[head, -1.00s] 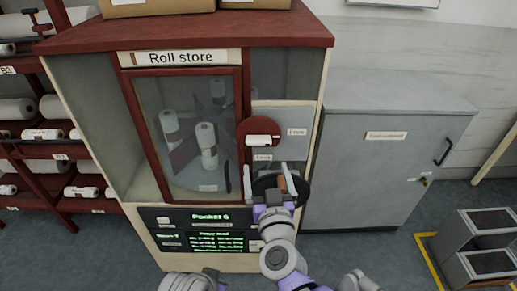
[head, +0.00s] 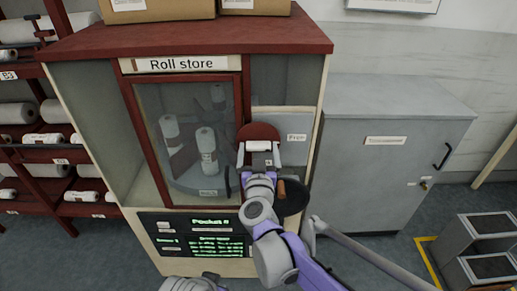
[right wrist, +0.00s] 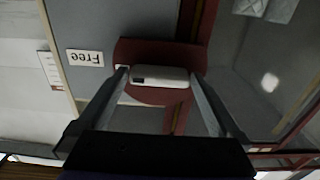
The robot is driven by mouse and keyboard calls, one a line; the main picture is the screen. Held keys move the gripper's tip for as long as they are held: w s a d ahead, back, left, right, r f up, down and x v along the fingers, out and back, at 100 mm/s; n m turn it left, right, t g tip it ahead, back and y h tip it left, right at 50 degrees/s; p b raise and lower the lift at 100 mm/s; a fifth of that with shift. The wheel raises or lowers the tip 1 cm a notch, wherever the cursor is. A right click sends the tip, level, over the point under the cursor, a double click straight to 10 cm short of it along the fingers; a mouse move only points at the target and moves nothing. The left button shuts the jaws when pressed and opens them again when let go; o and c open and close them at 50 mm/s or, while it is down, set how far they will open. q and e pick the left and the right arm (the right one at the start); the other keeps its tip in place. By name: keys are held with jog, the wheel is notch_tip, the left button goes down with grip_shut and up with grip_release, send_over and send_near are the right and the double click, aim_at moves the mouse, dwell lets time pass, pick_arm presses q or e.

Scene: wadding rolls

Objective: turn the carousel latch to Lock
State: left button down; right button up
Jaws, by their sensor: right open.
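The carousel latch is a white bar handle (head: 259,145) on a dark red rounded plate (head: 258,130), right of the Roll store's glass door. The bar lies roughly level. My right gripper (head: 259,160) is open at the latch, its fingers reaching up to the bar. In the right wrist view the white bar (right wrist: 160,76) lies between the two spread finger ends; contact cannot be told. The Free label (head: 296,137) is right of the latch. The Lock label is hidden behind my right gripper and arm.
A dark round handwheel (head: 293,198) with a brown knob sits close below the latch, partly behind my arm. The glass door (head: 187,130) shows white rolls inside. A lit display panel (head: 205,235) is below. A grey cabinet (head: 385,160) stands to the right.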

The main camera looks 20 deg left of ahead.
jog(key=shift+w, duration=0.1)
jog(key=c, duration=1.1)
jog(key=shift+o, duration=0.2)
jog(key=shift+m, duration=0.3)
jog(key=m+b, duration=0.1)
jog(key=m, duration=0.2)
jog(key=shift+m, duration=0.3)
jog(key=m, duration=0.4)
jog(key=shift+m, duration=0.3)
jog(key=m, duration=0.4)
jog(key=shift+m, duration=0.3)
jog(key=shift+f+m, duration=0.1)
jog(key=shift+m, duration=2.1)
